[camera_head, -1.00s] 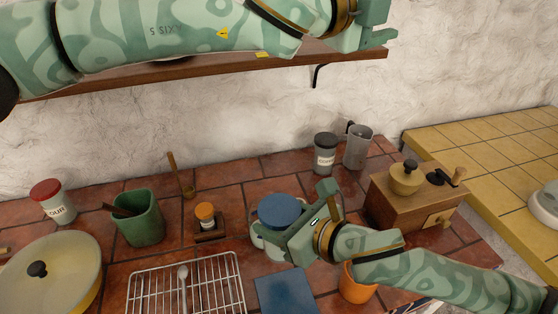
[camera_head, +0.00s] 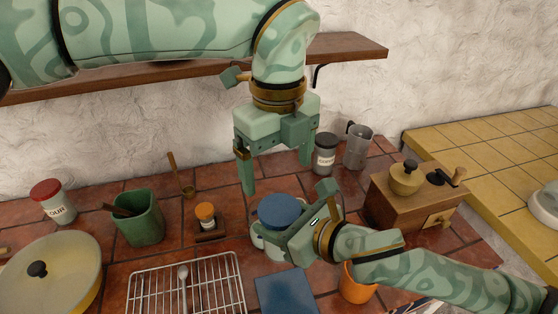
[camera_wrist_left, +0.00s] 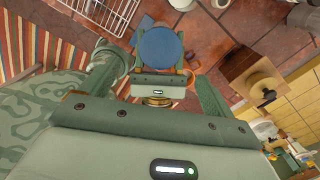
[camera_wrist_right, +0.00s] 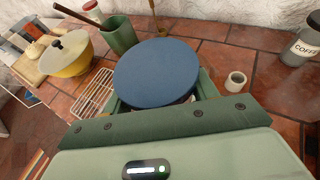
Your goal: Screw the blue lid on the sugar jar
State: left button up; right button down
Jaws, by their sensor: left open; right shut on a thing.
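The blue lid (camera_head: 280,209) sits on top of the sugar jar (camera_head: 275,253); whether it is threaded cannot be told. The jar's pale body shows only in part below the lid, and its label is hidden. My right gripper (camera_head: 290,230) is shut on the jar from the right, below the lid. In the right wrist view the lid (camera_wrist_right: 157,73) looks level and hides most of the jar. My left gripper (camera_head: 277,172) points down, open and empty, above the lid and apart from it. The lid also shows in the left wrist view (camera_wrist_left: 160,48).
A wooden coffee grinder (camera_head: 410,195) stands right of the jar, an orange pot (camera_head: 357,286) in front beside my right arm. A wire rack (camera_head: 190,284) and blue tile (camera_head: 285,292) lie in front. A coffee jar (camera_head: 325,155) stands behind. A shelf (camera_head: 345,47) runs along the wall.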

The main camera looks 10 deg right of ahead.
aim_at(280, 208)
dwell(0.3)
pick_arm(q)
jog(key=shift+d+f, duration=0.1)
jog(key=shift+f, duration=3.95)
jog(key=c, duration=1)
jog(key=o, duration=1.1)
jog(key=shift+r, duration=0.1)
jog(key=shift+r, duration=2.25)
jog(key=shift+o, duration=0.8)
